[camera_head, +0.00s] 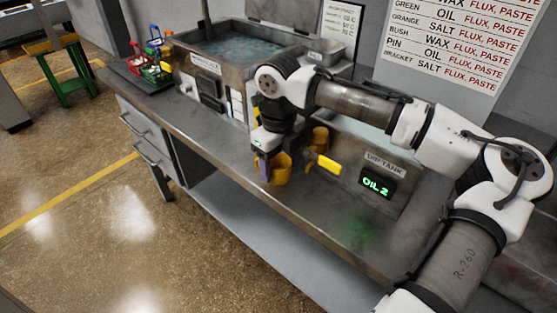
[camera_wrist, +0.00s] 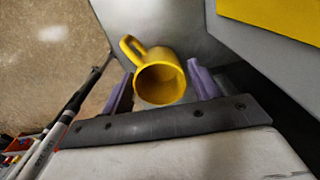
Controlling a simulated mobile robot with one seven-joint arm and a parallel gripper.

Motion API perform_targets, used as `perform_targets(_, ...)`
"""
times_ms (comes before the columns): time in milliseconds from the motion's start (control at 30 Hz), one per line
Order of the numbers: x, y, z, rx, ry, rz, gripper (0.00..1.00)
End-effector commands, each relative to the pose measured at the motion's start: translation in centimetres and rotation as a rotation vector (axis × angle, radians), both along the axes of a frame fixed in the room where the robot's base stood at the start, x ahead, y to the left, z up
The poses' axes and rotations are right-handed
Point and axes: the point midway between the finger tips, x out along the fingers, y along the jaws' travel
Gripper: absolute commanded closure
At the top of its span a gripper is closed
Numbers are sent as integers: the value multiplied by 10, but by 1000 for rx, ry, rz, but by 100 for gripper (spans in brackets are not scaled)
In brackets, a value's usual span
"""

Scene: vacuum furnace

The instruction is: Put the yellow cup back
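The yellow cup (camera_head: 280,170) is at my gripper (camera_head: 270,160), above the front part of the bench. In the wrist view the cup (camera_wrist: 160,78) sits between the two purple fingers of my gripper (camera_wrist: 161,83), its mouth toward the camera and its handle at the upper left. The fingers appear to touch the cup on both sides. The head view does not clearly show whether the cup is clear of the bench.
The tank with the green OIL 2 display (camera_head: 376,185) is further right. A liquid-filled basin (camera_head: 235,48) and a tray of coloured items (camera_head: 150,62) are left.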

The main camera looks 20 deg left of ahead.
Motion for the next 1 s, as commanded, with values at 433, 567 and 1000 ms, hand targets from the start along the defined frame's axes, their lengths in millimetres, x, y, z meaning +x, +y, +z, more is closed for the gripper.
perform_targets(433,0,0,3,0,-1,0,28)
perform_targets(567,0,1,20,4,-1,0,28)
perform_targets(1000,0,1,108,2,0,2,28)
